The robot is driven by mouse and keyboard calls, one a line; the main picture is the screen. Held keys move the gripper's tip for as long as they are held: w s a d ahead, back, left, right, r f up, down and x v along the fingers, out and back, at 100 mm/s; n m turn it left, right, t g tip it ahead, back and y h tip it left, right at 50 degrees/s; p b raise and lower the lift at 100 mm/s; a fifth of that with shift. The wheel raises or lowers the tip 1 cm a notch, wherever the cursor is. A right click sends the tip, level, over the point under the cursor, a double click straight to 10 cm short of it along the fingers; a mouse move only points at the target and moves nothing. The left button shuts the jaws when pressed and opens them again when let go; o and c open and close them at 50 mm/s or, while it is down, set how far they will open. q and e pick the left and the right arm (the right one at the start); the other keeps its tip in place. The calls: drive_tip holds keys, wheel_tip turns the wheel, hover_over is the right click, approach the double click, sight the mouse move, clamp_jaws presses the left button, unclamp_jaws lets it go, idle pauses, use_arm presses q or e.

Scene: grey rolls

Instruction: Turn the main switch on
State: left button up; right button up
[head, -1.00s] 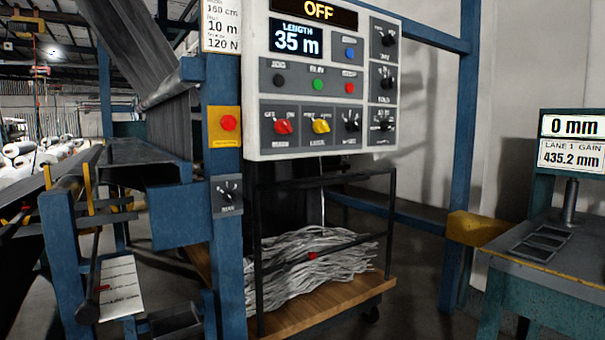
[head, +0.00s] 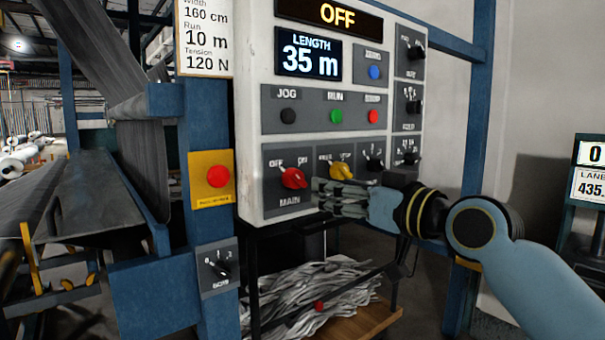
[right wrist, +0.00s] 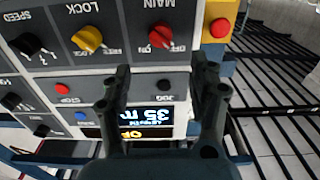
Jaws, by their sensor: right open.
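The main switch is a red knob (head: 293,178) on a grey plate marked OFF, ON and MAIN, low on the white control panel (head: 250,120). The display (head: 330,14) above reads OFF. My right gripper (head: 318,194) is just right of the red knob in the head view, partly in front of the yellow knob's plate. In the right wrist view, upside down, the red knob (right wrist: 162,38) shows beyond and between the two spread fingertips of my right gripper (right wrist: 163,70). No contact with the knob shows. My left gripper is out of view.
A yellow lock knob (head: 341,170) and a black speed knob sit right of the main switch. Jog, green run (head: 336,116) and red stop buttons are above. A red button on a yellow plate (head: 212,195) is to the left. A cart of grey strips stands below.

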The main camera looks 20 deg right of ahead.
sight(302, 181)
drive_tip(key=x, duration=0.9)
drive_tip(key=shift+w+f+p, duration=0.1)
drive_tip(key=shift+p, duration=0.2)
drive_tip(key=shift+w+a, duration=0.3)
drive_tip(key=shift+w, duration=0.35)
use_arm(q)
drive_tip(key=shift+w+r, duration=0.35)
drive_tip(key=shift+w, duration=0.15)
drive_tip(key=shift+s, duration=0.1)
use_arm(e)
drive_tip(key=shift+c, duration=0.7)
drive_tip(key=shift+f, duration=0.1)
drive_tip(key=c, duration=1)
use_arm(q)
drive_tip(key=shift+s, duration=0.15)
